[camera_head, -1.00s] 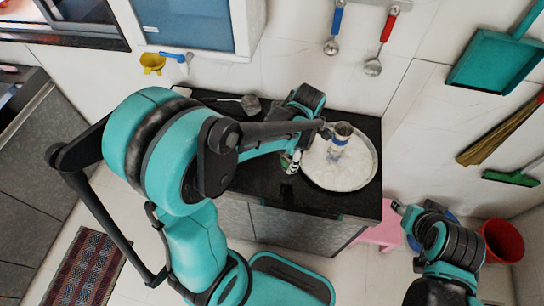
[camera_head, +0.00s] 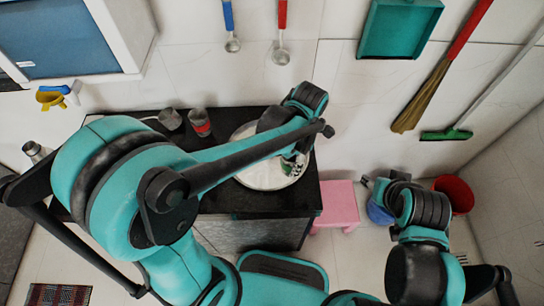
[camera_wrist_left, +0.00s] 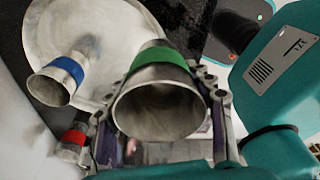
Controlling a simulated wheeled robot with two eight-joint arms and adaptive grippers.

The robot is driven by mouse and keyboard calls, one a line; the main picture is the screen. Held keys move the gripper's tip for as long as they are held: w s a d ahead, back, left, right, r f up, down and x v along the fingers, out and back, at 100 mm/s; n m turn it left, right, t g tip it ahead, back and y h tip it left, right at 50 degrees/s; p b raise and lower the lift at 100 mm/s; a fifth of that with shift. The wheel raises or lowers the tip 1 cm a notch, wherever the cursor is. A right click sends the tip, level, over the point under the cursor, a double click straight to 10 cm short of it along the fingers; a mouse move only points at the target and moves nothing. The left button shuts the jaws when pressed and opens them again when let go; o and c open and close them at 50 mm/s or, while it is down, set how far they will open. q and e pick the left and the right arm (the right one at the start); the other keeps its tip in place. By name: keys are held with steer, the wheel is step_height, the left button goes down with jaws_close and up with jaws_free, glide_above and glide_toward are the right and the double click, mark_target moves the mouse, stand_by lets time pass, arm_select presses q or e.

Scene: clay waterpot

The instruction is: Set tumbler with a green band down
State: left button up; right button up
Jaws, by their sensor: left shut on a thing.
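The tumbler with a green band (camera_wrist_left: 163,92) is a grey metal cup. In the left wrist view its wide mouth faces the camera, between the fingers of my left gripper (camera_wrist_left: 160,135), which is shut on it. It overlaps the round metal tray (camera_wrist_left: 110,25); I cannot tell whether its base touches it. A blue-banded tumbler (camera_wrist_left: 55,80) is on the tray, to the left of the held one. In the head view my left gripper (camera_head: 293,168) is over the right part of the tray (camera_head: 247,179), partly hidden by my arm. My right gripper (camera_head: 372,184) is away from the counter, its jaws unclear.
A red-banded tumbler (camera_head: 200,122) stands on the black counter (camera_head: 240,202) left of the tray, beside a grey vessel (camera_head: 170,119). A pink stool (camera_head: 338,204) and red bucket (camera_head: 455,192) are on the floor to the right. Ladles hang on the wall behind.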

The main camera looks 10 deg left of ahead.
arm_select(q)
steer(key=w+a+f+b, duration=0.1)
steer(key=a+f, duration=0.1)
steer(key=w+a+f+b, duration=0.1)
steer(key=a, duration=0.2)
steer(key=w+a+f, duration=0.2)
steer(key=a, duration=0.1)
steer(key=shift+a+f+b, duration=0.1)
steer(key=shift+f+b, duration=0.2)
steer(key=shift+b, duration=0.1)
steer(key=shift+f+b, duration=0.95)
steer(key=shift+f, duration=1)
steer(key=shift+f, duration=0.1)
steer(key=o, duration=1.2)
